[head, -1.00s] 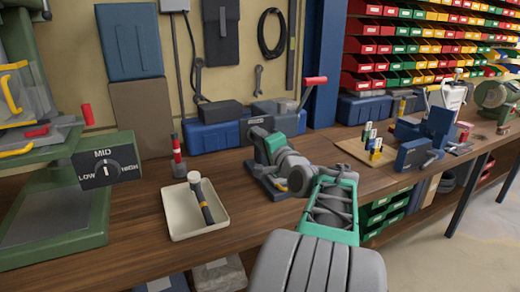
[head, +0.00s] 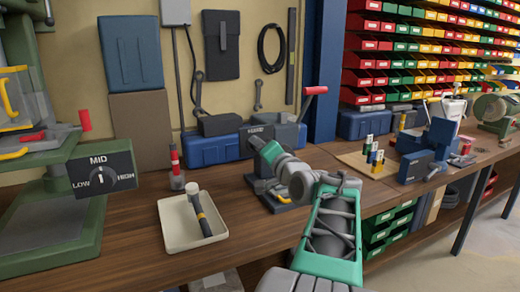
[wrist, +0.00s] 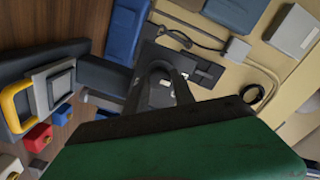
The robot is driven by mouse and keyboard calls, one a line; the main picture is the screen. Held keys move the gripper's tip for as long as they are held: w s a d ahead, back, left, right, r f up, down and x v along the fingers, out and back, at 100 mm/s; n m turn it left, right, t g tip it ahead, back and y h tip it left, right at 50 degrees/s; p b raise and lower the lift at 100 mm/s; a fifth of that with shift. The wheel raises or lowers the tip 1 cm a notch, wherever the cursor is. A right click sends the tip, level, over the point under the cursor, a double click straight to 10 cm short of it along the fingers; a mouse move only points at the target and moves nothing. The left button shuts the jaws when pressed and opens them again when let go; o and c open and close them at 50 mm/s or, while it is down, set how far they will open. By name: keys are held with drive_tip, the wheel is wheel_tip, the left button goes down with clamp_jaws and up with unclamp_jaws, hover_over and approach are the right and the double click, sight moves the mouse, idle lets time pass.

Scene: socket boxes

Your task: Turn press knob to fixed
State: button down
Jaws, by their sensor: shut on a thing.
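The press (head: 288,132) is a dark grey unit with a red lever and small white lettering on its front, at the back of the bench. My gripper (head: 257,141) is against its front, at the lettered face. It is shut there on the press knob, which is mostly hidden by the gripper and wrist. In the wrist view, my dark fingers (wrist: 163,82) close over a grey part with small white marks, too small to read. A large green surface of my own arm fills the lower part of that view.
A green machine at left carries a LOW/MID/HIGH dial (head: 101,176) pointing at MID. Blue toolboxes (head: 212,149) stand behind. A blue vise (head: 425,160) is at right.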

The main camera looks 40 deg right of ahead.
drive_tip(key=c, duration=1.1)
unclamp_jaws()
drive_tip(key=shift+o, duration=0.2)
drive_tip(key=v, duration=0.7)
drive_tip(key=shift+s, duration=0.4)
drive_tip(key=shift+a, duration=0.2)
